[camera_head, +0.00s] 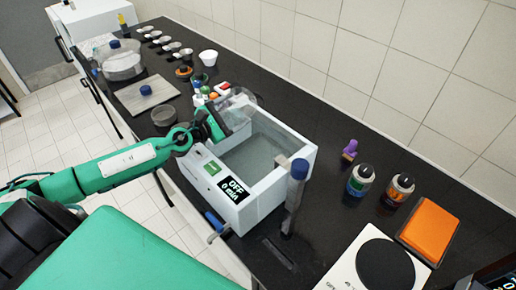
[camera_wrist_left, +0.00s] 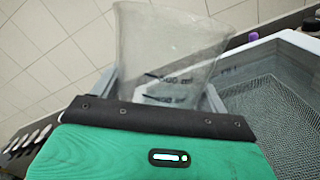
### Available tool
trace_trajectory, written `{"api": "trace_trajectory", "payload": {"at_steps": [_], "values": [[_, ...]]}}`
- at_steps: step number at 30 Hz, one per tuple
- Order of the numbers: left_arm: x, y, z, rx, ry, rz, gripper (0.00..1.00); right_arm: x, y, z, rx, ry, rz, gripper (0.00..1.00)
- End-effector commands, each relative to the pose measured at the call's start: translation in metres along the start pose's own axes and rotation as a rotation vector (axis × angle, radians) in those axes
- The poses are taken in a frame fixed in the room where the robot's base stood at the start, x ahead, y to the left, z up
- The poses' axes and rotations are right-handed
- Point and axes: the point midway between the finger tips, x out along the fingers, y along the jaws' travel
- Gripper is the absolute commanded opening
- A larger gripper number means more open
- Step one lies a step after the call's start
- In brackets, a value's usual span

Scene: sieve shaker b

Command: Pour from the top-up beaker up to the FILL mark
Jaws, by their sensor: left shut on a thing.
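The clear top-up beaker (camera_head: 240,104) is in my left gripper (camera_head: 214,126), above the far-left end of the white bath (camera_head: 240,205). In the left wrist view the beaker (camera_wrist_left: 170,40) rises beyond the dark jaw edge of the gripper (camera_wrist_left: 155,115); it has dark graduation marks. It looks tilted in the head view; I cannot make out a stream. The bath's basin holds greyish, clear contents (camera_head: 255,155). Its front display reads "OFF 0 min". In the left wrist view, faint lettering like FILL shows on the inner wall (camera_wrist_left: 230,71). My right gripper is out of view.
An upright grey piece with a blue top (camera_head: 297,180) stands at the bath's right corner. Two dark-capped bottles (camera_head: 360,180), an orange block (camera_head: 429,229) and a round black plate (camera_head: 385,263) lie right. Small dishes and a tile (camera_head: 147,95) stand left.

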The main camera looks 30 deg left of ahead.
Motion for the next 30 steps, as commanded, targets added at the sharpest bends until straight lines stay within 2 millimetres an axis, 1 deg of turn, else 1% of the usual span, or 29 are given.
{"api": "trace_trajectory", "payload": {"at_steps": [1, 3, 4, 8, 12, 18, 23, 26, 30], "values": [[0.000, 0.003, -0.004, -0.053, 0.000, 0.001, 0.34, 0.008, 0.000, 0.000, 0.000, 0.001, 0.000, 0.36], [0.000, 0.009, -0.006, -0.139, -0.001, 0.001, 0.34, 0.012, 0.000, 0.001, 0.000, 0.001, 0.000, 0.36], [0.000, 0.007, -0.011, -0.161, 0.000, 0.000, 0.34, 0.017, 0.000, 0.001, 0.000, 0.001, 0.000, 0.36], [0.000, 0.007, -0.020, -0.267, -0.001, 0.000, 0.34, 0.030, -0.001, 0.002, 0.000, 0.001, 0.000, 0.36], [0.000, 0.018, -0.017, -0.421, -0.002, 0.000, 0.34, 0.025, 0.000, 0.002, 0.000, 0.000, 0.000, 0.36], [0.000, 0.026, -0.016, -0.573, -0.001, -0.001, 0.34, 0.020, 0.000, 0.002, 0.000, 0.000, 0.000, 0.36], [0.000, 0.030, -0.012, -0.619, -0.001, -0.002, 0.34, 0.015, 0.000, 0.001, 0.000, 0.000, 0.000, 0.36], [0.000, 0.037, -0.003, -0.624, -0.001, -0.002, 0.34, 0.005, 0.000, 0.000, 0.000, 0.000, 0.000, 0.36], [0.000, 0.050, 0.015, -0.622, -0.002, -0.001, 0.34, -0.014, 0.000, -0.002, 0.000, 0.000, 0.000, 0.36]]}}
